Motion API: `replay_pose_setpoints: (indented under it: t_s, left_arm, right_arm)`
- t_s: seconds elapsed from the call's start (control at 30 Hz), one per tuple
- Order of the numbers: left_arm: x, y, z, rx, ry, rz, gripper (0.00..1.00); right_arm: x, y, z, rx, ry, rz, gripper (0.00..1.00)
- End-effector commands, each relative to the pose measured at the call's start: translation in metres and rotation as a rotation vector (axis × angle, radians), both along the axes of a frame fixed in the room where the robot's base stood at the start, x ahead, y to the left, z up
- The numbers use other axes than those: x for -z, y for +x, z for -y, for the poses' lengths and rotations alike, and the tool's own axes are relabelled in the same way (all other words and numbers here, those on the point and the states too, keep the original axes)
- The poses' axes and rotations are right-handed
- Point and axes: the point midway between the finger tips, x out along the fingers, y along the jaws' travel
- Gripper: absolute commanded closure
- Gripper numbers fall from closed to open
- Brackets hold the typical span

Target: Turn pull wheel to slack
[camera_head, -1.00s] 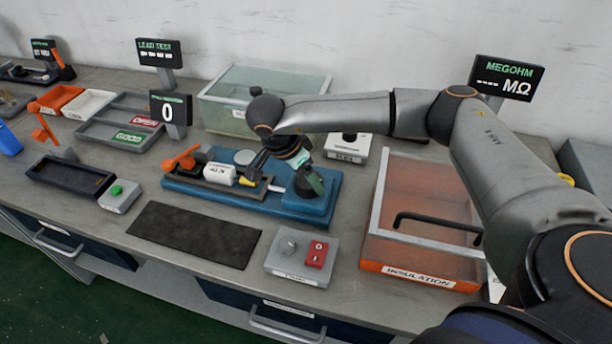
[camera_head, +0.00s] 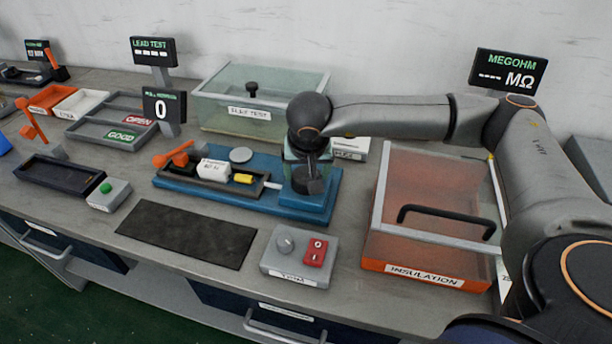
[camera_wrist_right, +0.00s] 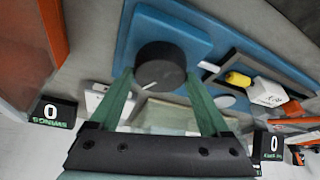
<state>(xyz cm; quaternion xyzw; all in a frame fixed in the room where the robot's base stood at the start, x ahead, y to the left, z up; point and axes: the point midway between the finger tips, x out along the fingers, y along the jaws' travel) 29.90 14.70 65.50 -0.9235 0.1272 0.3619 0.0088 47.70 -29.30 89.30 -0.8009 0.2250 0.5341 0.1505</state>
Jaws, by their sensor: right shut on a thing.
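The pull wheel (camera_wrist_right: 160,67) is a round black knob with a short white line on its top. It stands on the right end of the blue fixture (camera_head: 322,205). My right gripper (camera_wrist_right: 160,77) points down over the wheel, with its green fingers on opposite sides, and is shut on it. In the head view my right gripper (camera_head: 306,180) hides much of the wheel. A white block (camera_head: 213,168) and a yellow piece (camera_head: 243,179) lie in the fixture's dark tray, left of the wheel. My left gripper is not in view.
A pull display (camera_head: 163,108) behind the fixture reads 0. The orange-based insulation box (camera_head: 425,277) stands to the right. A grey switch box (camera_head: 295,265) and a dark mat (camera_head: 190,232) lie in front. A clear-lidded box (camera_head: 215,95) stands behind.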

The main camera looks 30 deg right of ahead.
Motion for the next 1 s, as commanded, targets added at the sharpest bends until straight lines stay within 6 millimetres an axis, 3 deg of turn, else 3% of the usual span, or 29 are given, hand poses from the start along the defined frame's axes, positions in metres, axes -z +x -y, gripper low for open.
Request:
replay_pose_setpoints:
  t_s: [0.5,1.0]
  left_arm:
    - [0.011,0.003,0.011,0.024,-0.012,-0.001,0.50]
    - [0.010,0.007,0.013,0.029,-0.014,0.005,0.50]
  right_arm:
    - [0.002,-0.001,0.003,-0.383,0.000,-0.002,0.75]
    - [0.001,-0.001,0.003,-0.487,0.000,-0.003,0.75]
